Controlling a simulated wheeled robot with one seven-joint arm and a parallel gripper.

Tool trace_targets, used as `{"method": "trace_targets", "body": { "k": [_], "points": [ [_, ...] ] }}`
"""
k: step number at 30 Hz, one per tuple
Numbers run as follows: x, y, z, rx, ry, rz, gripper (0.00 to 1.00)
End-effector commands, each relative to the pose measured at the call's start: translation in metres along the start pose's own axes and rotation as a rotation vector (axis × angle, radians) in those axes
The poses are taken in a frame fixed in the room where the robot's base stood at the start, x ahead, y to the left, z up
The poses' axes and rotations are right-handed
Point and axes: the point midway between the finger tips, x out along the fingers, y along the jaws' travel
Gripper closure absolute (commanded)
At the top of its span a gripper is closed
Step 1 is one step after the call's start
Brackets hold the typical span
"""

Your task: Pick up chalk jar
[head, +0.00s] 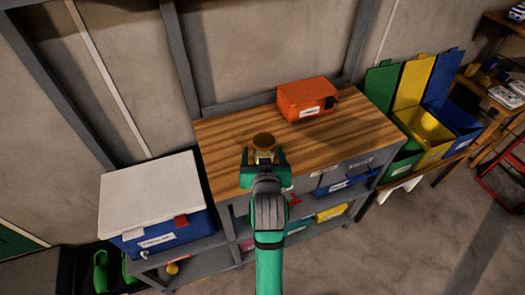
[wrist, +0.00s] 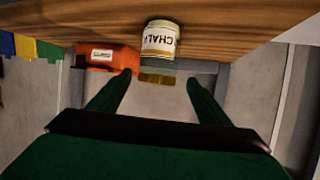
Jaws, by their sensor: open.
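The chalk jar (wrist: 160,40) is a small jar with a pale label reading CHALK. In the wrist view it appears upside down at top centre, against the wooden bench top (wrist: 230,22). In the head view its brownish round top (head: 263,140) shows on the bench, just beyond my gripper. My gripper (head: 265,156) is open at the bench's front part, its green fingers spread to either side of the jar's line. In the wrist view the gripper fingers (wrist: 163,82) point toward the jar, with nothing held between them. The jar's lower part is partly hidden in the head view.
An orange box (head: 305,100) stands at the back right of the bench. A blue cooler with a white lid (head: 150,185) is at the left. Green, yellow and blue bins (head: 425,130) stand at the right. The bench top between jar and orange box is clear.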

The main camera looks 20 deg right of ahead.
Motion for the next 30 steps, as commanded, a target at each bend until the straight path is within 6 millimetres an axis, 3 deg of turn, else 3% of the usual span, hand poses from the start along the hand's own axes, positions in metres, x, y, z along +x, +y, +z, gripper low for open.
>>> {"method": "trace_targets", "body": {
  "k": [9,17,24,30],
  "points": [
    [0.043,0.001,0.0,-0.001,-0.002,0.0,0.29],
    [0.06,0.002,0.002,-0.001,-0.002,0.0,0.29],
    [0.092,0.005,0.007,-0.001,-0.001,0.0,0.29],
    [0.105,0.005,0.007,-0.001,0.001,0.0,0.29]
  ]
}}
